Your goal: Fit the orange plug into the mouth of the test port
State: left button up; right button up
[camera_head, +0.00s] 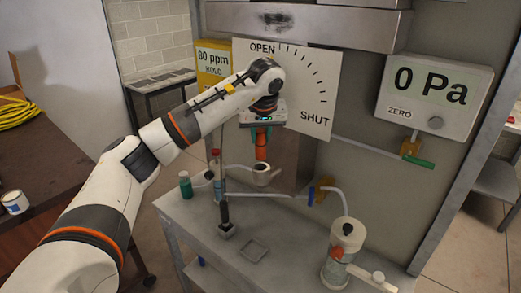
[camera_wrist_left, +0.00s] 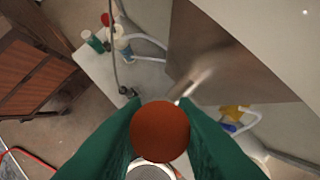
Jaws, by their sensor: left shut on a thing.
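My left gripper (camera_head: 261,131) points down and is shut on the orange plug (camera_head: 261,148), which sticks out below its fingers. In the left wrist view the plug (camera_wrist_left: 160,131) shows as a round orange-brown end between the two green fingers (camera_wrist_left: 160,125). A pale grey cup-like pipe end, seemingly the test port (camera_head: 263,176), stands just below the plug in the head view. A pale round rim (camera_wrist_left: 150,171) shows beyond the plug in the left wrist view, partly hidden by plug and fingers. I cannot tell whether plug and port touch. My right gripper is not in view.
A dial plate (camera_head: 305,85) and a 0 Pa gauge (camera_head: 432,92) stand behind.

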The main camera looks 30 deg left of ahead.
aim_at(260, 156)
pick_arm(q)
notch_tip(260, 156, down, 3)
jog(key=shift+w+a+f+p, duration=0.1)
jog(key=shift+w+p, duration=0.05)
jog(key=shift+p, duration=0.2)
notch_tip(260, 156, down, 3)
jog(key=shift+r+p, duration=0.1)
jog(key=shift+p, duration=0.6)
jog(key=shift+f, duration=0.6)
jog(key=o, duration=1)
jog(key=shift+f, duration=0.1)
jog(key=b+v, duration=0.3)
jog(key=v, duration=0.8)
jog(key=shift+s+r, duration=0.2)
jog(key=shift+r, duration=0.4)
